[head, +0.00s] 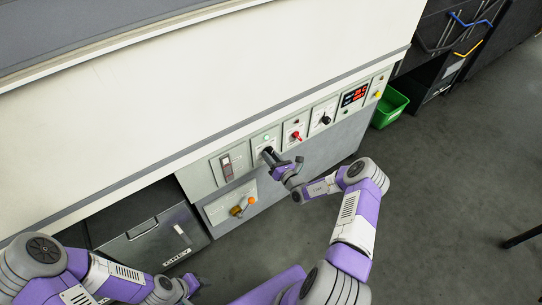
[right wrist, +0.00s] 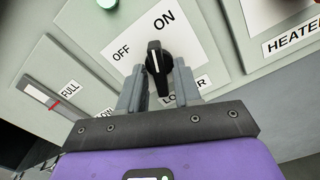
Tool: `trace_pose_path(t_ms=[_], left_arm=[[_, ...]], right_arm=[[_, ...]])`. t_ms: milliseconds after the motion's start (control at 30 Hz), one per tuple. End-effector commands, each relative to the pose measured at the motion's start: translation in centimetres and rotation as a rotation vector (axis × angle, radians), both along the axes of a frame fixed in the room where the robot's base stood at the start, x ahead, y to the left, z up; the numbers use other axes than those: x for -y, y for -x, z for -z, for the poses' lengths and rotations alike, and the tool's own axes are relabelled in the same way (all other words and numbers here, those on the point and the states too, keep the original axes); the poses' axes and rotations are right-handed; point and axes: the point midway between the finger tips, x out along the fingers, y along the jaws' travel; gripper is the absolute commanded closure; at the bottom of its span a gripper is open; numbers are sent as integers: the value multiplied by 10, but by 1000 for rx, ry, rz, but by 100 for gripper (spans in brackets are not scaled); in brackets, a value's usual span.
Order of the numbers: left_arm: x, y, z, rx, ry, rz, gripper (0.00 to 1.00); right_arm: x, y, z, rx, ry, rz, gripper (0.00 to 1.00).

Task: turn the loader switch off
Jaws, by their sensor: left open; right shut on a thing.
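The loader switch is a black knob (right wrist: 157,68) with a white pointer line, on a panel marked OFF to the left and ON above in the right wrist view. Its pointer stands between the two words, nearer to ON. My right gripper (right wrist: 158,88) is shut on the knob, with one grey finger on each side. My left gripper (head: 191,284) is open and empty, low in the head view, away from the panel.
A green lamp (right wrist: 106,3) sits above the switch. Beside the loader are a level gauge (head: 227,166), a red knob (head: 296,135), another black knob (head: 325,119) and a red display (head: 354,95). An orange-handled valve (head: 244,205) sits below. A green bin (head: 389,106) stands on the floor.

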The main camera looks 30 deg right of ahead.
Motion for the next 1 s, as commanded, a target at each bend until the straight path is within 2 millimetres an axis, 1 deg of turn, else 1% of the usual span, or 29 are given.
trace_pose_path(t_ms=[33, 167, 500, 800, 1000], left_arm=[[0, 0, -5, 0, 0, 0, 57], [0, 0, -13, 0, 0, 0, 57], [0, 0, -33, 0, 0, 0, 57], [0, 0, -46, 0, 0, 0, 57], [0, 0, -52, 0, 0, 0, 57]], right_arm=[[-1, 0, -1, 0, 28, -2, 97], [-1, 0, -1, 8, 127, -2, 97], [1, 0, -1, 33, 444, -2, 97], [2, 0, 0, 52, 708, -2, 97], [3, 0, 0, 64, 840, -2, 97]])
